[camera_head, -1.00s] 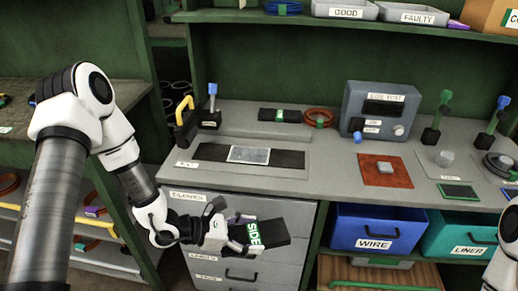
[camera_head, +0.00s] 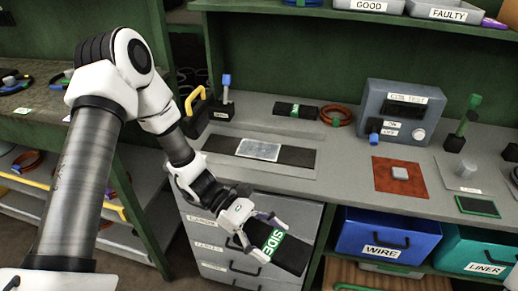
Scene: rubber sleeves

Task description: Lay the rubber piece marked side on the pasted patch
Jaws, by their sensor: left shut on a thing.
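My left gripper (camera_head: 257,236) is shut on a black rubber piece (camera_head: 291,254) with a green band lettered "SIDE" in white. The gripper holds it in front of the bench, before the drawer fronts and below the bench top. The lettered band faces the camera. The light grey patch (camera_head: 258,150) lies on the middle of a long black strip (camera_head: 296,156) on the bench top, behind and above the held piece in the picture. Nothing covers the patch. My right gripper is not in view.
A second black piece with a green band (camera_head: 296,110) and orange rings (camera_head: 337,115) lie at the bench back. A coil test box (camera_head: 402,113) and a red-brown mat (camera_head: 398,176) stand to the right. Blue (camera_head: 386,240) and teal (camera_head: 478,258) bins sit below.

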